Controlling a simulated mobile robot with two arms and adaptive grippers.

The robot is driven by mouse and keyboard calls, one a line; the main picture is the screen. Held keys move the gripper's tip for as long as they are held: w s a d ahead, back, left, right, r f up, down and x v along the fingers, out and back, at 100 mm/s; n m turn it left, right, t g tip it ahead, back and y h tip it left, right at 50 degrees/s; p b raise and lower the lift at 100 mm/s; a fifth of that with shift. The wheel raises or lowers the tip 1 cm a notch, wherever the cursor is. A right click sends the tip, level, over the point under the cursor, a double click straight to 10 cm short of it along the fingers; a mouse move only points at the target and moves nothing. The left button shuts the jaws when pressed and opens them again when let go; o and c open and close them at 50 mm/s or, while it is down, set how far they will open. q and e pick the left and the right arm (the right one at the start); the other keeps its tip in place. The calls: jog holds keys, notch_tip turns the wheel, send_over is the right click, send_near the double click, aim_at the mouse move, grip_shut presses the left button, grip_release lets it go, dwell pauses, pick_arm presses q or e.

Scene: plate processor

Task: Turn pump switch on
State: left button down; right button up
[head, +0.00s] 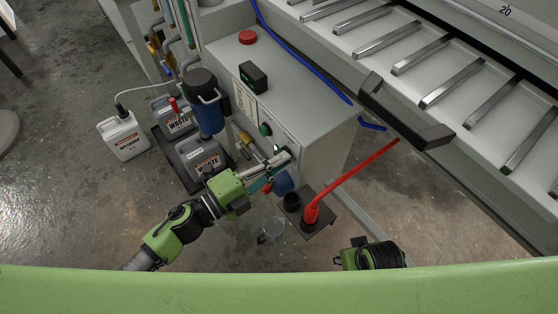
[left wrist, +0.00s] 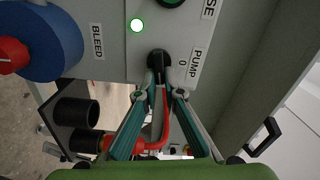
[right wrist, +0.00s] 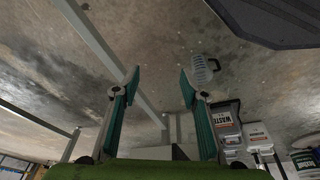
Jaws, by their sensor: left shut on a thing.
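The pump switch (left wrist: 160,62) is a black knob on the grey machine panel, beside the label "PUMP 0" in the left wrist view. My left gripper (left wrist: 162,88) is shut on this knob, its teal fingers meeting at it from below. In the head view my left gripper (head: 283,157) is at the front panel of the grey cabinet (head: 303,104); the knob is hard to make out there. My right gripper (right wrist: 160,82) is open and empty above the floor in the right wrist view.
A lit green lamp (left wrist: 137,25) and a blue-and-red bleed valve (left wrist: 40,45) are near the switch. A clear jug (head: 271,231) and waste containers (head: 198,158) stand on the floor.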

pick_arm(q)
jog(key=shift+s+f+m, duration=0.1)
jog(key=shift+f+m, duration=0.1)
jog(key=shift+m, duration=1)
pick_arm(e)
jog(key=r, duration=0.2)
jog(key=shift+d+r, duration=0.2)
jog(key=shift+r, duration=0.1)
jog(key=shift+s, duration=0.1)
pick_arm(q)
jog(key=c, duration=2.2)
grip_release()
jog(key=shift+o, duration=0.2)
pick_arm(e)
jog(key=shift+a+f, duration=0.1)
pick_arm(q)
jog(key=v, duration=1.2)
